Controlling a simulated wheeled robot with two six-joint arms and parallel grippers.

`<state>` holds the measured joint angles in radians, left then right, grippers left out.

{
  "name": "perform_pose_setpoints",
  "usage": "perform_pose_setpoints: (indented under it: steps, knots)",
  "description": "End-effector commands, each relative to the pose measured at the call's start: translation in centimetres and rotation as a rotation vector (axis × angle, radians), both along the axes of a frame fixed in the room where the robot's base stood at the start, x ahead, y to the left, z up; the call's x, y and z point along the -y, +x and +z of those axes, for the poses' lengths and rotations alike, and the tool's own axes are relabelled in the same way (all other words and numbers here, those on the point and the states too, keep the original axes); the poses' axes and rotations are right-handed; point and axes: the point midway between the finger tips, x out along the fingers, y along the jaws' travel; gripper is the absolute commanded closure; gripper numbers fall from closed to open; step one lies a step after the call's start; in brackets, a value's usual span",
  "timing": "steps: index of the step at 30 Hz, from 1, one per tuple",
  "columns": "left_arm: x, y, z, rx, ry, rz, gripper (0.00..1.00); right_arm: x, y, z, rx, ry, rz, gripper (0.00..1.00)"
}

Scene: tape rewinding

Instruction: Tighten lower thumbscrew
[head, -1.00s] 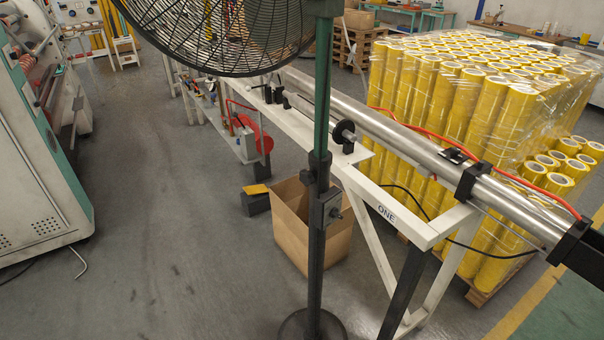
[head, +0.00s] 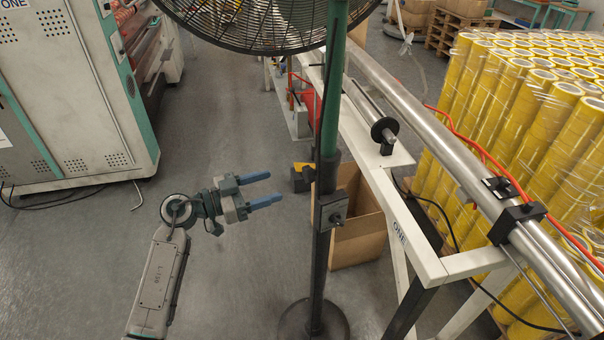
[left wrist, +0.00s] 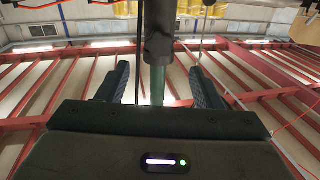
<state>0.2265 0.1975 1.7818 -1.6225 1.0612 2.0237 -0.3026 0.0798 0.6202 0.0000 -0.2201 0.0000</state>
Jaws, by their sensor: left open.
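The fan stand's pole (head: 328,120) is green above and dark below. A dark clamp block (head: 330,207) sits low on it, with a small thumbscrew knob (head: 338,219) on its right front side. My left gripper (head: 276,186) is open and empty, left of the pole, its blue fingers pointing right toward the pole and apart from it. My right gripper is not in view.
The round fan (head: 250,22) hangs above, and the stand's base (head: 313,322) rests on the floor. A cardboard box (head: 358,232) and a white frame (head: 400,235) with a steel roller stand close on the right. Floor left of the pole is clear.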

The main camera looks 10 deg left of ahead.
Motion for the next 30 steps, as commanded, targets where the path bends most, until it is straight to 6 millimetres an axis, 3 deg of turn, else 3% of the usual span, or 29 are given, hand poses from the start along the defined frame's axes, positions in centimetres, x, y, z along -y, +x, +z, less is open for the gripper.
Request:
perform_pose_setpoints:
  steps: [5, 15, 27, 30]
  knots:
    - [2.9, 1.6, 0.4, 0.0, -0.007, -0.001, 0.4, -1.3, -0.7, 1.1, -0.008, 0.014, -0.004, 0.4]
    - [7.3, 4.2, 0.2, 0.0, -0.004, 0.0, 0.4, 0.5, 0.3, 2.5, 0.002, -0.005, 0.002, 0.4]
    - [7.9, 4.6, 0.0, 0.001, -0.001, 0.001, 0.4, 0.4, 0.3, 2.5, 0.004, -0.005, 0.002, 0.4]
    - [7.9, 4.6, 0.0, 0.0, -0.002, 0.001, 0.58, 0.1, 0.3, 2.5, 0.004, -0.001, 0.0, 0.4]
